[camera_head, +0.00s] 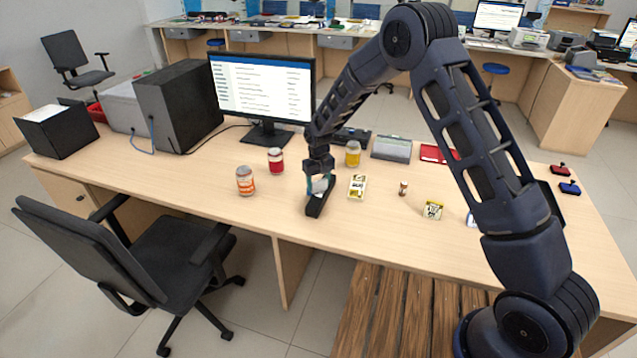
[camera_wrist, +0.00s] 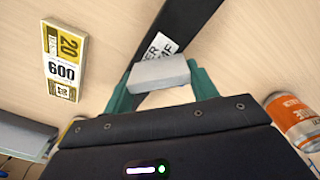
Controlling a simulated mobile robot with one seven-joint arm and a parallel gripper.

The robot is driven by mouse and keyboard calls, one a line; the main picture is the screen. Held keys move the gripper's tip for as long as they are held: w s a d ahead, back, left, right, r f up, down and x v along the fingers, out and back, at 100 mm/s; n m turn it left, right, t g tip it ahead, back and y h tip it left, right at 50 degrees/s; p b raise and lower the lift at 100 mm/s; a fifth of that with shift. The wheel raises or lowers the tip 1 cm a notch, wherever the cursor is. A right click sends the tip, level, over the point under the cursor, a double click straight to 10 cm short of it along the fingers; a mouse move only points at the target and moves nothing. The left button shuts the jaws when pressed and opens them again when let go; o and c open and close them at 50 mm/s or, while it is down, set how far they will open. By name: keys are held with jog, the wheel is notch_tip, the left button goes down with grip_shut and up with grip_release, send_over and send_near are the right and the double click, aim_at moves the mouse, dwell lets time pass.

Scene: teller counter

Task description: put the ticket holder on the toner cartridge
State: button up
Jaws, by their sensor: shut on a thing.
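My gripper (camera_head: 319,180) is shut on a small pale grey block, which I take to be the ticket holder (camera_head: 320,186). In the wrist view the ticket holder (camera_wrist: 159,73) sits between the two teal fingers (camera_wrist: 160,84). The toner cartridge (camera_head: 315,209) is a long black bar lying on the desk under my gripper. In the wrist view the cartridge (camera_wrist: 190,22) runs diagonally behind the block, with a white printed label partly covered by it. I cannot tell whether the block touches the cartridge.
A yellow-and-white box (camera_head: 357,187) lies just right of the cartridge. An orange-labelled jar (camera_head: 245,181), a red jar (camera_head: 276,161) and a yellow jar (camera_head: 353,154) stand nearby. A monitor (camera_head: 264,90) is behind. The desk front left of the cartridge is clear.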

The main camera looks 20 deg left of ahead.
jog(key=o, duration=1)
jog(key=shift+f, duration=0.1)
notch_tip(320, 180, up, 12)
jog(key=shift+r, duration=0.25)
